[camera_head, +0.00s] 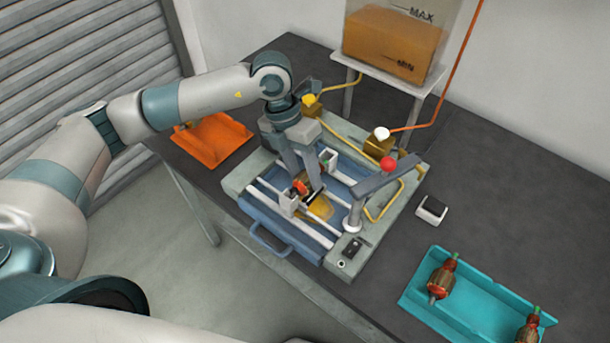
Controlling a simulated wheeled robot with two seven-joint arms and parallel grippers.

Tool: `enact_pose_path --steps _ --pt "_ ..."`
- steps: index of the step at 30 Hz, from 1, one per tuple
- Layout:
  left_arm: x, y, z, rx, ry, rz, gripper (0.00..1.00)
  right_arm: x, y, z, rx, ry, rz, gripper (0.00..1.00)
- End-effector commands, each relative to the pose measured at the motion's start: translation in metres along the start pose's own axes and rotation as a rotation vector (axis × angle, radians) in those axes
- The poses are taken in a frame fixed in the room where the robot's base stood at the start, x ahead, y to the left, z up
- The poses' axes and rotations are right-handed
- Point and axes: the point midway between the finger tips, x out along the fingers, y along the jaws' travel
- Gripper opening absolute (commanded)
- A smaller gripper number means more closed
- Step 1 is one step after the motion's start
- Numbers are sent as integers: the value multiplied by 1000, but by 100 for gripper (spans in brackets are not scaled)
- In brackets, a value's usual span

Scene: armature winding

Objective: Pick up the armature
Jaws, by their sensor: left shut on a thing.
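The left arm comes in from the left, and my left gripper (309,188) points down over the blue bed of the winding machine (252,207). Its fingers are shut on an armature (300,187), a small red-orange part that sits between the white rails and end supports. The fingers hide much of it. Two more armatures, copper-red with green ends, lie in the teal tray (468,308) at the lower right: one at the tray's left (443,278) and one at its right (528,328). My right gripper is not in view.
An orange tray (212,140) lies left of the machine. A red-knobbed lever (388,164) stands at the machine's right. A tank of amber liquid (393,42) stands on a white stand behind, with an orange hose. A small dark-topped box (432,209) lies right of the machine. The dark table is clear at far right.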

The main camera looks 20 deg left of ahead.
Motion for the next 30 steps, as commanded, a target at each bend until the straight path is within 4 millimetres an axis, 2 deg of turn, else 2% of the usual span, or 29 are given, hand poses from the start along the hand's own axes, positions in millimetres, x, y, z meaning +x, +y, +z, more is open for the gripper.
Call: enact_pose_path --steps 5,18,23,30 --pt "-18 -6 1 4 -5 0 5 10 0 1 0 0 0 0" --pt "-81 -26 1 2 -3 0 5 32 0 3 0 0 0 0" --pt "-89 -29 0 1 -2 0 5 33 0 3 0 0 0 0" --pt "-90 -29 0 1 -1 0 5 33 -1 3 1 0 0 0"
